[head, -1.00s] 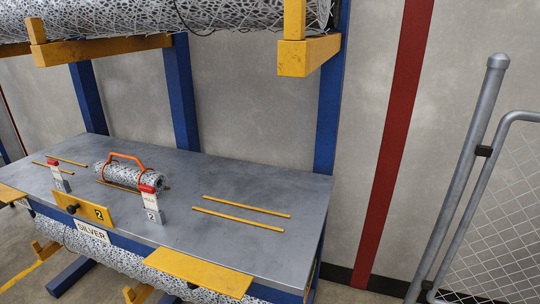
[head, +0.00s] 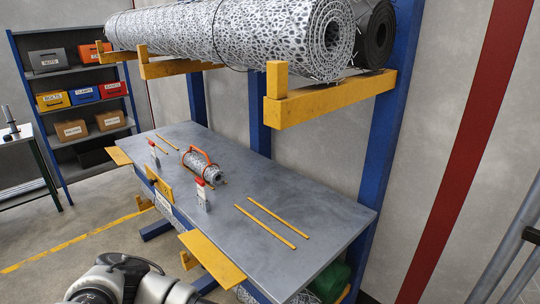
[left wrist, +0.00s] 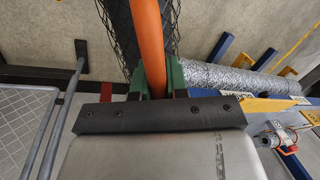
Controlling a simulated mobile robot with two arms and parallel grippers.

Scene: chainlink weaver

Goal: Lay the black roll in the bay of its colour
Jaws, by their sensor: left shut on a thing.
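The black roll (left wrist: 117,32), dark wire mesh with an orange handle (left wrist: 151,45), shows in the left wrist view. My left gripper (left wrist: 158,80) is shut on that handle with its green fingers. In the head view only part of my left arm shows at the bottom left; its gripper and the black roll are out of that frame. A small silver roll (head: 203,166) with an orange handle lies on the grey bench (head: 225,230). To its right, a pair of yellow strips (head: 270,223) lies bare. My right gripper is not in view.
Large silver (head: 230,32) and black (head: 374,38) rolls lie on yellow rack arms (head: 330,98) above the bench. Small red-topped posts (head: 201,193) stand along the bench front. A yellow flap (head: 212,258) juts from its edge. A bin shelf (head: 75,110) stands at the far left.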

